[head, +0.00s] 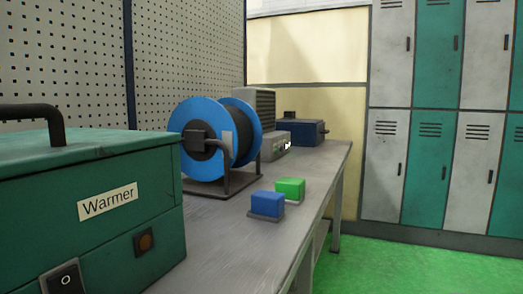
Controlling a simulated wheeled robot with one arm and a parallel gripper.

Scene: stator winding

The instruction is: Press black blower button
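No label in view reads "blower", and I cannot make out a black blower button. A grey vented unit (256,104) stands at the back of the bench behind a blue cable spool (206,140), partly hidden by it. A small grey box (270,147) with a lit green spot is in front of the vented unit. A dark blue box (301,132) sits at the bench's far end. I cannot tell which of these is the blower. My gripper is not in view.
A green box labelled "Warmer" (105,228) fills the near left, with a black switch (66,281) and a brown round button (145,241). Blue (267,204) and green (290,188) blocks sit near the bench's (222,229) right edge. Green floor (420,270) is clear before lockers (433,130).

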